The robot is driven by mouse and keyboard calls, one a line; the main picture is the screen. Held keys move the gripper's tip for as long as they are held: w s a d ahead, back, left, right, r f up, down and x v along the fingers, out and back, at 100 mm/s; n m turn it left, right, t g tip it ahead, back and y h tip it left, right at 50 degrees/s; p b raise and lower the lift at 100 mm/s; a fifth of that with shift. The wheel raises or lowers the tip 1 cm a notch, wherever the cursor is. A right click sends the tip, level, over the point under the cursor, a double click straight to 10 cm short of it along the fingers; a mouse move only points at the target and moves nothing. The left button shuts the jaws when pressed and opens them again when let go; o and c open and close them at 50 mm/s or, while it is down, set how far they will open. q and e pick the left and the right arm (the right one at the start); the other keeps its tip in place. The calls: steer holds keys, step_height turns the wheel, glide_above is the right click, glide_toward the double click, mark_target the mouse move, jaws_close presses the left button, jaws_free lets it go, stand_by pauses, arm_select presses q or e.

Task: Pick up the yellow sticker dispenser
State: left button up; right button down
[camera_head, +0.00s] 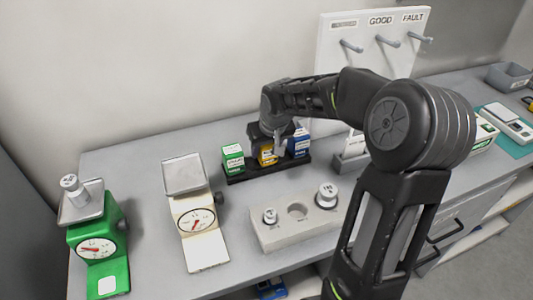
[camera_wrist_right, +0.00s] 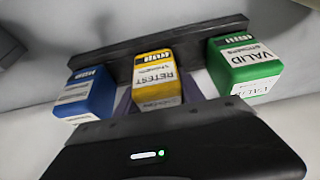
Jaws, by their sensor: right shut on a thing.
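The yellow sticker dispenser (camera_head: 266,155) sits in the middle of a dark rack (camera_head: 240,177) at the back of the table, between a green dispenser (camera_head: 232,157) and a blue dispenser (camera_head: 299,144). My right gripper (camera_head: 277,146) comes down over it and is shut on it. In the right wrist view the yellow dispenser (camera_wrist_right: 157,80) reads RETEST, with purple-grey fingers at its sides. The green dispenser (camera_wrist_right: 243,66), reading VALID, is on the right there and the blue dispenser (camera_wrist_right: 86,95) on the left. Whether the yellow one touches the rack is unclear. My left gripper is out of view.
A green scale (camera_head: 98,245) with a weight and a cream scale (camera_head: 196,222) stand at the left. A grey weight block (camera_head: 290,225) lies in front of the rack. A white hook board (camera_head: 340,60) stands behind. My right arm covers the table's right-middle part.

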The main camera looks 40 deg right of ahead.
step_height(320, 180, up, 10)
steer(key=shift+r+b, duration=0.1)
steer(key=shift+b, duration=0.4)
stand_by(0.5)
